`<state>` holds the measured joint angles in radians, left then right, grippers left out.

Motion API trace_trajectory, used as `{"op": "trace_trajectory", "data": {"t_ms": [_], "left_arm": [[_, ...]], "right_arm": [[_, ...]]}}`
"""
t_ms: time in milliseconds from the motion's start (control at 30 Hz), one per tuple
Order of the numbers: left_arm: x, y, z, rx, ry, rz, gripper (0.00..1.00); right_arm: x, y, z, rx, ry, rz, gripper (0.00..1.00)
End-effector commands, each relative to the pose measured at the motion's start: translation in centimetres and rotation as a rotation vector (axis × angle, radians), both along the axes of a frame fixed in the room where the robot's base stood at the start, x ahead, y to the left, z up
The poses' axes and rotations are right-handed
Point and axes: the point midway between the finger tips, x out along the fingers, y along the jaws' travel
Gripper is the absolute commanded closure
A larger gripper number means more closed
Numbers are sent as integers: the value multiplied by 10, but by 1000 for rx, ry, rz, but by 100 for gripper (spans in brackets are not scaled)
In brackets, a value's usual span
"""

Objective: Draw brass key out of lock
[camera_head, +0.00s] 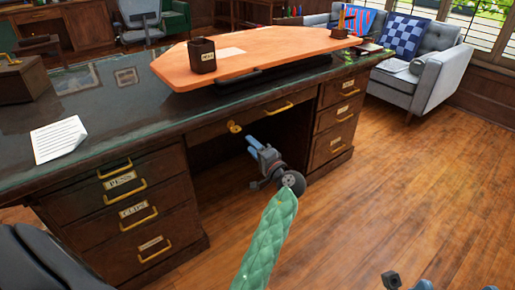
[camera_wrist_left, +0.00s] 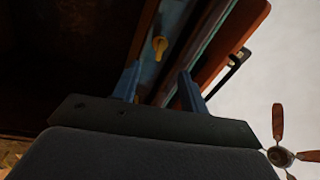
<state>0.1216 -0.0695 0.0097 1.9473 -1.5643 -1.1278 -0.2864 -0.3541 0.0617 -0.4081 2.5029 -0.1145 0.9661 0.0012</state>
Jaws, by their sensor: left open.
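The brass key (camera_head: 234,127) sits in the lock on the front of the desk's wide centre drawer (camera_head: 255,116). It also shows in the left wrist view (camera_wrist_left: 160,47), ahead of the gap between my fingers. My left gripper (camera_head: 256,145) is open and empty. Its blue fingers point toward the key from slightly below and to the right, apart from it. In the left wrist view, the fingers (camera_wrist_left: 160,72) stand on either side of the line to the key. Blue and dark parts at the bottom right edge of the head view may be my right gripper, mostly cut off.
The desk has drawer stacks at left (camera_head: 126,200) and right (camera_head: 338,116) with brass handles. An orange-brown raised top (camera_head: 270,55) bears a dark pen cup (camera_head: 202,55). A paper sheet (camera_head: 58,139) lies at left. The wood floor (camera_head: 400,180) at right is clear before the grey sofa (camera_head: 433,72).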

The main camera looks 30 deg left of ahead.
Motion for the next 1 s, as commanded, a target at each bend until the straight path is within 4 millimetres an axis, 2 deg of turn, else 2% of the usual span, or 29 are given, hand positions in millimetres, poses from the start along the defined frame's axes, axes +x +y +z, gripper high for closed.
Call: {"op": "trace_trajectory", "data": {"t_ms": [267,1000], "left_arm": [[3,8,1,5,21,4,56],[30,72,10,5,21,3,56]], "right_arm": [[-4,-2,1,6,-20,-3,38],[-5,-3,5,-6,-18,-17,38]]}}
